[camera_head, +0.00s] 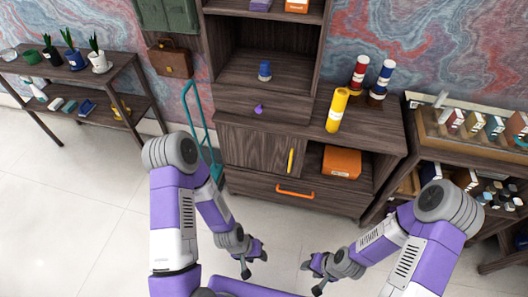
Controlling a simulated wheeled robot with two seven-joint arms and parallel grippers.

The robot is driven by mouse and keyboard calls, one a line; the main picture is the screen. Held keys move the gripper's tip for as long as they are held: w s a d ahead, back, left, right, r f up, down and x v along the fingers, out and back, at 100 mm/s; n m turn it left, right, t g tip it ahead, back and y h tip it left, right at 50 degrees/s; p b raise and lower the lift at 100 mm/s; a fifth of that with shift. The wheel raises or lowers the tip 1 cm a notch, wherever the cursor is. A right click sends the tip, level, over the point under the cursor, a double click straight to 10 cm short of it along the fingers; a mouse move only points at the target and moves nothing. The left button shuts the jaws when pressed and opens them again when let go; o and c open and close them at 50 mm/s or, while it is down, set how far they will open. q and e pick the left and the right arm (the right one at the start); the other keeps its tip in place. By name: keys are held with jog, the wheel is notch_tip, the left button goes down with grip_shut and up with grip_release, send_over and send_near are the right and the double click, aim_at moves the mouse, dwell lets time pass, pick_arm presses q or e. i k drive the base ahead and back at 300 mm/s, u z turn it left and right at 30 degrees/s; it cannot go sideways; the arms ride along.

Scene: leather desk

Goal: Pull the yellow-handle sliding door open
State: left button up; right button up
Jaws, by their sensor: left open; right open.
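A dark wooden cabinet (370,122) stands ahead of me in the head view. Its sliding door (250,146) covers the left part of the lower compartment. A thin yellow handle (290,161) stands upright near the door's right edge. The compartment to the right of the door is uncovered and holds an orange box (341,162). My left gripper (251,264) is open and empty, low in the view and apart from the door. My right gripper (312,280) is open and empty, to the right of the left one and also apart from the cabinet.
An orange handle (295,192) is on the drawer below the door. A teal hand truck (203,130) stands close to the cabinet's left side. A yellow cylinder (337,110) stands on the cabinet top. Side tables flank the cabinet. The pale floor (280,245) before it is clear.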

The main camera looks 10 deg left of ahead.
aim_at(283, 155)
jog(key=k, duration=0.6)
jog(key=u, duration=0.65)
jog(key=i, duration=0.5)
jog(key=u, duration=0.55)
jog(key=i, duration=0.75)
jog(key=z, duration=0.4)
